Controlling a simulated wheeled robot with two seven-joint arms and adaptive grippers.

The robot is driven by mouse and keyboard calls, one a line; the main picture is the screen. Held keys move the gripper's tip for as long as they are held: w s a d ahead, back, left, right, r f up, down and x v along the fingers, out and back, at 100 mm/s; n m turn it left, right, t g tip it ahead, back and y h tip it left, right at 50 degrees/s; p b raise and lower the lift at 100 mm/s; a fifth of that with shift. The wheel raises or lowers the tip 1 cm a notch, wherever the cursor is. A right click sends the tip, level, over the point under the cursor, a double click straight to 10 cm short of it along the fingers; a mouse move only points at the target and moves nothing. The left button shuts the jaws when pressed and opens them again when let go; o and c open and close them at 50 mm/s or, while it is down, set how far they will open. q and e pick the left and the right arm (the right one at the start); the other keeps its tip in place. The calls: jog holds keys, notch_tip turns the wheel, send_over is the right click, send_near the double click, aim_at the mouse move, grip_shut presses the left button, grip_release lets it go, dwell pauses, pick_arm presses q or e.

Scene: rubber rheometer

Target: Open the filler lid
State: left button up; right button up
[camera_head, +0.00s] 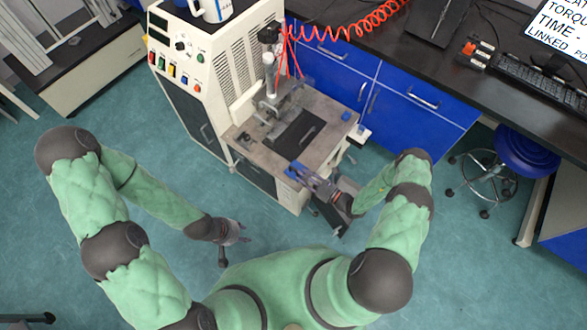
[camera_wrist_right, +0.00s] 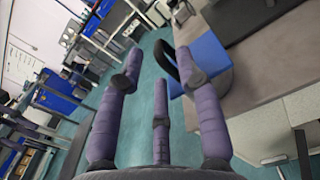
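No part is clearly labelled as the filler lid. A blue block with a dark curved loop (camera_wrist_right: 212,60) sits at the machine's edge in the right wrist view, and I cannot tell whether it is the lid. In the head view a blue part (camera_head: 294,171) shows at the front corner of the machine's table, partly covered by my right gripper (camera_head: 314,180). One finger is close beside the block; contact is unclear. My left gripper (camera_head: 236,236) hangs over the floor, fingers apart and empty.
The rheometer (camera_head: 208,70) has a control panel and a worktop (camera_head: 325,108) with a dark plate. Blue cabinets (camera_head: 415,110) and a stool (camera_head: 525,153) stand to the right. The floor around my left gripper is clear.

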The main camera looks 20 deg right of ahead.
aim_at(294, 169)
jog(key=shift+b+x, duration=0.4)
jog(key=shift+x, duration=2.25)
grip_shut()
